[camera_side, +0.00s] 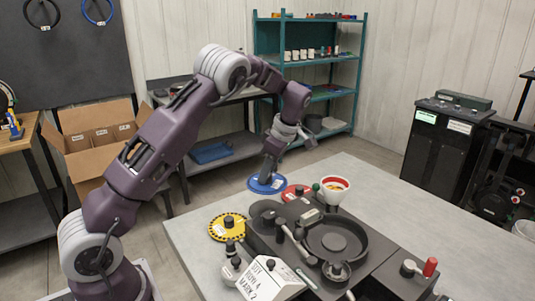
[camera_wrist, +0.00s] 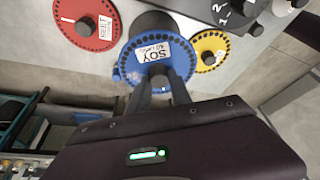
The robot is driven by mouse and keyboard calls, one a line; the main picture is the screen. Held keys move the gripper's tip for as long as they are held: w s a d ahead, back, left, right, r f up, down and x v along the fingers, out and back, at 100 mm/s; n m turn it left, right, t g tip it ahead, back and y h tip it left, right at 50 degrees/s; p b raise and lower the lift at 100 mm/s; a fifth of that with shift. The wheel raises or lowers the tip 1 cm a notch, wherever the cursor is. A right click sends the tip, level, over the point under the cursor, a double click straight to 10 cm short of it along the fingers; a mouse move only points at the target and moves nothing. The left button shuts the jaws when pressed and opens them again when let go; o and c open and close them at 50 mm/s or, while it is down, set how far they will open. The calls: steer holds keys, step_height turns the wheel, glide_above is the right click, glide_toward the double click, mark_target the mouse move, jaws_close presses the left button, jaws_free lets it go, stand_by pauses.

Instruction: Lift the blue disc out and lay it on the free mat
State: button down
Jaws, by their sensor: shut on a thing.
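The blue disc (camera_wrist: 178,58) has a ring of holes and a white label reading SOY. In the wrist view my gripper (camera_wrist: 160,84) is shut on its dark centre knob (camera_wrist: 159,71). In the side view the blue disc (camera_side: 259,187) hangs under my gripper (camera_side: 268,174), by the table's far left edge. It looks raised, because it covers part of the yellow disc's rim in the wrist view. The seed meter's round dark housing (camera_side: 336,239) stands open to the right. A dark shape (camera_wrist: 150,22) shows behind the blue disc; I cannot tell whether it is a mat.
A red disc (camera_wrist: 72,14) labelled BEET and a yellow disc (camera_wrist: 219,51) lie on the grey table (camera_side: 410,205), either side of the blue disc in the wrist view. A red-and-white cup (camera_side: 334,190) stands by the meter. The table's right side is clear.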

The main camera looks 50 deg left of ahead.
mark_target(267, 182)
step_height(267, 182, down, 9)
steer(key=shift+r, duration=0.1)
stand_by(0.4)
steer(key=shift+f, duration=0.45)
stand_by(0.6)
steer(key=c, duration=0.8)
jaws_free()
steer(key=shift+c, duration=0.2)
steer(key=shift+r, duration=3)
